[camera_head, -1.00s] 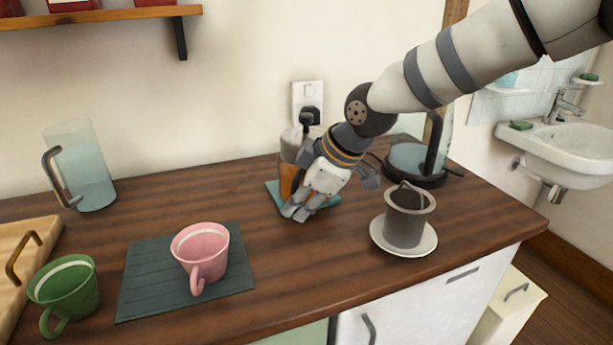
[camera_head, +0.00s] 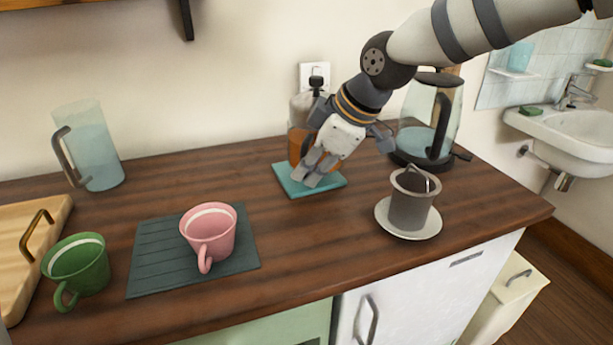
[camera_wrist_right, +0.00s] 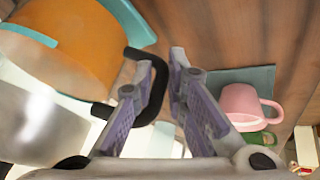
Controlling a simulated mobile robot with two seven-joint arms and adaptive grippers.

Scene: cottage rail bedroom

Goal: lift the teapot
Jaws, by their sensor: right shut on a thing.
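The teapot (camera_head: 298,143) is glass with orange tea inside and a dark handle; my arm covers much of it in the head view. It stands above the back of a teal trivet (camera_head: 327,182), apparently a little raised from it. My right gripper (camera_head: 312,180) is shut on the handle. In the right wrist view, the teapot (camera_wrist_right: 75,45) fills the upper left, and its black handle (camera_wrist_right: 155,95) lies between the fingers (camera_wrist_right: 160,66). The teapot looks about upright. My left gripper is not in view.
An electric kettle (camera_head: 413,140) stands close on the right. A pink mug (camera_head: 210,235), green mug (camera_head: 78,270) and glass jug (camera_head: 92,155) stand left. Bare counter lies between the mat and saucer.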

